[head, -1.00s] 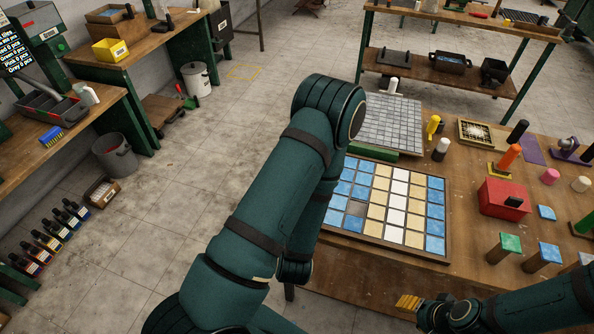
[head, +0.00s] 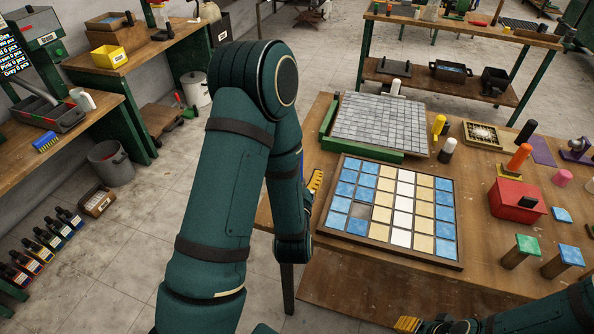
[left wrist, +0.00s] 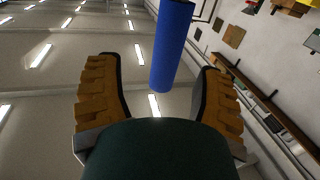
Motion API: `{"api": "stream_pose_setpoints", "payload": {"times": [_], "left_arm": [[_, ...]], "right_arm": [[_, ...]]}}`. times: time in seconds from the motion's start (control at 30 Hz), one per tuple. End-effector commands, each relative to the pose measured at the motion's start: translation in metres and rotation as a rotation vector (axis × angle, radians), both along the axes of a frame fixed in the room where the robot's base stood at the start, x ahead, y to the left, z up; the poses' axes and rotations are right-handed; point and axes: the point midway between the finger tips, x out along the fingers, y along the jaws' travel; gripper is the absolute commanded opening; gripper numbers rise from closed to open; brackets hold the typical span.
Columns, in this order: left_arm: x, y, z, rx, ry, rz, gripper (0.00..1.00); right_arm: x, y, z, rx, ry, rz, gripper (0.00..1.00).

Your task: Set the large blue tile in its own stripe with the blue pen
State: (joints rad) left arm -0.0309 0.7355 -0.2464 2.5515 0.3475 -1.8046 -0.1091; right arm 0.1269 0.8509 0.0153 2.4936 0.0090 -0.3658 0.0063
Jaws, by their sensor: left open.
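The mosaic panel (head: 388,261) lies on the table in blue, cream and white stripes. One grey cell (head: 362,212) breaks the second blue stripe from the left. A flat blue tile (head: 562,215) lies at the right, and a blue tile (head: 572,255) tops a brown block. My left gripper (head: 314,186) is beside the panel's left edge, mostly hidden by my arm. In the left wrist view its fingers are open, with a blue cylinder (left wrist: 171,45), likely the blue pen, at the gap between them; its far end is out of frame. My right gripper (head: 408,324) is partly cut off at the bottom edge.
A grey tile sheet (head: 378,125) with a green edge bar lies behind the panel. A white-topped pen (head: 448,148), a yellow pen (head: 438,125), an orange pen (head: 519,157) and a red box (head: 513,200) stand to the right.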

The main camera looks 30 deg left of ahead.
Motion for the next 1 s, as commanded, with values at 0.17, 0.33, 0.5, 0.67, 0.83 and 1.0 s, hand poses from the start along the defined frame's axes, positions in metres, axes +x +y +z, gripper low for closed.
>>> {"api": "stream_pose_setpoints", "payload": {"times": [0.17, 0.33, 0.5, 0.67, 0.83, 1.0], "left_arm": [[0.005, 0.005, -0.004, -0.001, -0.005, 0.001, 0.68], [0.016, 0.017, 0.001, 0.000, -0.007, 0.003, 0.68], [0.034, 0.027, 0.004, 0.000, -0.001, 0.001, 0.68], [0.038, 0.029, 0.003, -0.001, 0.000, 0.000, 0.68], [0.038, 0.029, 0.003, -0.001, 0.000, 0.000, 0.69], [0.038, 0.029, 0.003, -0.001, 0.000, 0.000, 0.10]], "right_arm": [[-0.007, 0.001, -0.027, 0.004, 0.016, 0.013, 0.47], [-0.012, 0.002, -0.040, 0.007, 0.027, 0.021, 0.47], [-0.012, 0.002, -0.036, 0.007, 0.027, 0.021, 0.47], [-0.012, 0.002, -0.035, 0.006, 0.026, 0.021, 0.47], [-0.012, 0.002, -0.036, 0.006, 0.026, 0.020, 0.47], [-0.012, 0.002, -0.036, 0.006, 0.026, 0.020, 0.47]]}}
